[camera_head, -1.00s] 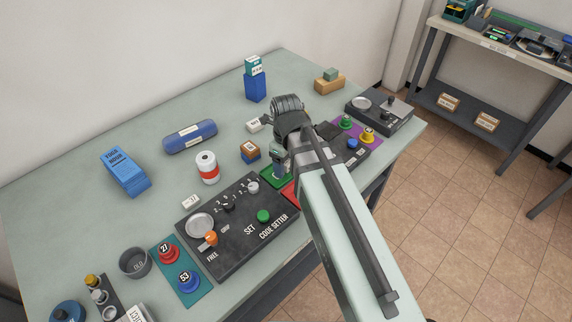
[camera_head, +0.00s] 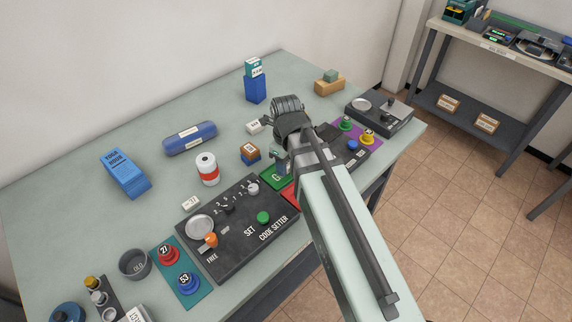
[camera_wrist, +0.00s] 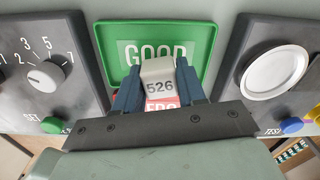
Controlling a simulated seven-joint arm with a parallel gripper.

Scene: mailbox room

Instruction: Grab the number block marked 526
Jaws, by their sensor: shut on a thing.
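The number block marked 526 (camera_wrist: 159,86) is a small off-white block with dark digits, seen in the wrist view. My gripper (camera_wrist: 160,92) is shut on it, with a dark blue finger on each side. The block is in front of the green tray marked GOOD (camera_wrist: 122,24); a red tray marked with partly hidden letters (camera_wrist: 160,103) shows just below it. In the head view my gripper (camera_head: 281,165) is over the green tray (camera_head: 277,178), and my arm hides the block there.
The code setter panel (camera_head: 238,225) is left of the trays, and a dark tester panel (camera_head: 357,158) is right. A brown and blue block (camera_head: 250,153), a red-white can (camera_head: 207,169) and small white blocks (camera_head: 191,204) stand nearby.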

